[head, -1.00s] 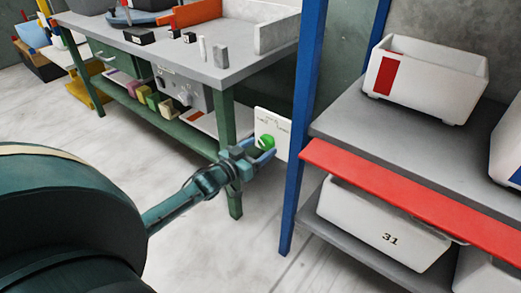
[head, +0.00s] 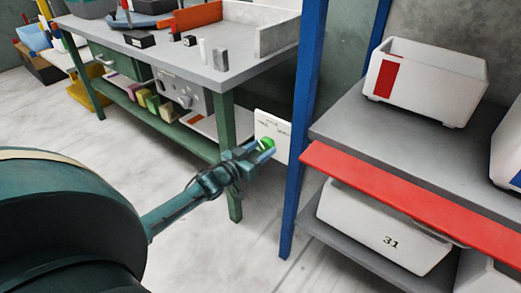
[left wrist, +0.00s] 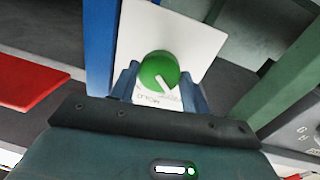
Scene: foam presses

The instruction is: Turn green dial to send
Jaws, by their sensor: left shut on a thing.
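The green dial (head: 267,145) sits on a white plate (head: 262,125) beside the blue post. In the left wrist view the dial (left wrist: 158,70) is round with a white pointer mark, on the white plate (left wrist: 180,30). The pointer slants toward the lower right there. Small lettering shows on the plate but is too small to read. My left gripper (head: 262,152) is shut on the dial, with its blue fingers (left wrist: 158,85) on either side of it. The fingers hide part of the dial in the head view. My right gripper is not in view.
A blue post (head: 303,130) stands right beside the plate. A shelf with a red front edge (head: 400,195) and white bins (head: 425,82) is at the right. A grey workbench (head: 190,60) with green legs is behind. The floor (head: 190,260) in front is clear.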

